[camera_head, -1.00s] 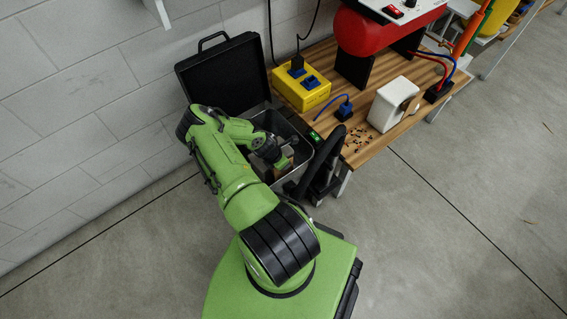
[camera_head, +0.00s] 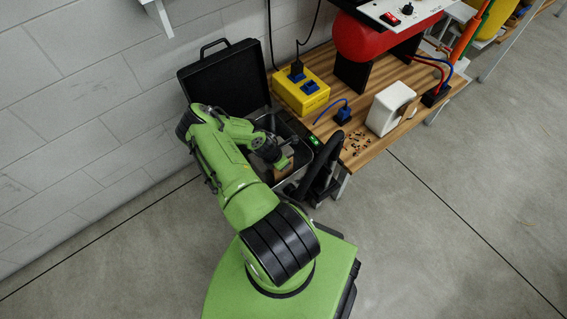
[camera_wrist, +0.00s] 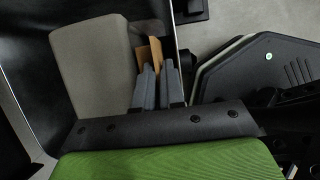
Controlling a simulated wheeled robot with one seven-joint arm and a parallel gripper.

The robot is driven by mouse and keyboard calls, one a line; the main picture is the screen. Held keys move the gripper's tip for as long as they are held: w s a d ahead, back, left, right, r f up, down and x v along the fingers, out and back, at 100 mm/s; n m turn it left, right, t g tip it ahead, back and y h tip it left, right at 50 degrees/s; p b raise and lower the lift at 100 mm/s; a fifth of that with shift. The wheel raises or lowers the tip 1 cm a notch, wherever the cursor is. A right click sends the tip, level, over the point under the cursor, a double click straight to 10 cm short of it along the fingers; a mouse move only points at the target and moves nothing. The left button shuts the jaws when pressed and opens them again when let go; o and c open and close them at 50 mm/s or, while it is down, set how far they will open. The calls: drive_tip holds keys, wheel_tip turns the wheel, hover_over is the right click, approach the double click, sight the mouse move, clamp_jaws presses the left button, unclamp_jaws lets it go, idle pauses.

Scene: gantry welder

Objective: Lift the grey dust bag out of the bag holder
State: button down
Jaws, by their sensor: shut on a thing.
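The grey dust bag (camera_wrist: 90,70) shows as a pale grey block left of my fingers in the wrist view. A brown card piece (camera_wrist: 155,52) shows beside it, between my fingertips. My gripper (camera_wrist: 157,70) is shut on this card, which looks like part of the bag. In the head view my gripper (camera_head: 284,163) points into the open grey bin (camera_head: 301,152), with a brown patch of the card (camera_head: 286,173) below it. The bin seems to be the bag holder. My arm hides much of its inside, and the bag's lower end is hidden.
A black lid (camera_head: 225,80) stands open behind the bin. A black upright handle (camera_head: 322,170) stands close on the right. The wooden bench (camera_head: 365,135) carries a yellow box (camera_head: 300,93) and a white block (camera_head: 390,108). The floor at front right is clear.

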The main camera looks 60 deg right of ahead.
wheel_tip(320, 180, up, 19)
drive_tip(key=p, duration=1.7)
drive_tip(key=shift+f, duration=0.1)
